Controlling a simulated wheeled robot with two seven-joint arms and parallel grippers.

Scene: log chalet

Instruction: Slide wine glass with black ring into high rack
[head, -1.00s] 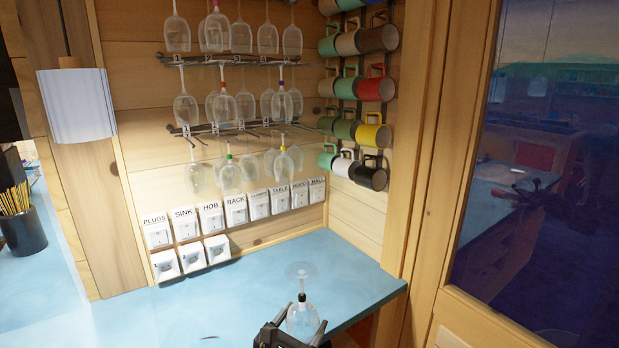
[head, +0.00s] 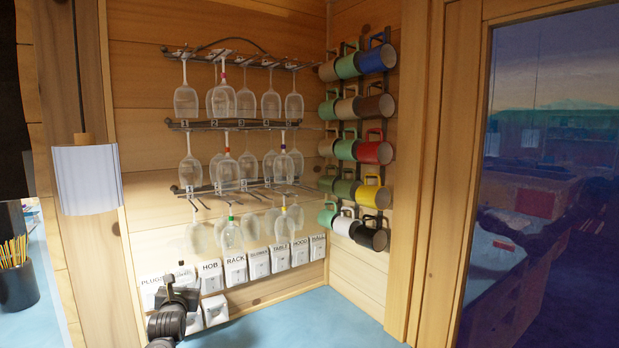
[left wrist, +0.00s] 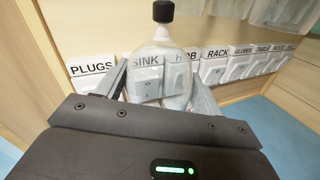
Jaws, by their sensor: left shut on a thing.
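In the left wrist view, the wine glass with a black ring (left wrist: 160,58) is upside down, its clear bowl between my left gripper's fingers and the ring (left wrist: 164,11) above on the stem. Its foot is outside that view. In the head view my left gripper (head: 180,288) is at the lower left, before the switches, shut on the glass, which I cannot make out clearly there. The high rack (head: 250,62) is the top of three wall racks, well above the gripper. Several glasses hang upside down from it, one with a red ring (head: 223,75). My right gripper is not in view.
The middle rack (head: 250,124) and low rack (head: 235,187) also hold hanging glasses. Mugs (head: 375,153) hang on the right. Labelled switches (head: 235,270) line the wall below. A white lamp (head: 86,180) hangs left. The blue counter (head: 300,320) is clear at right.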

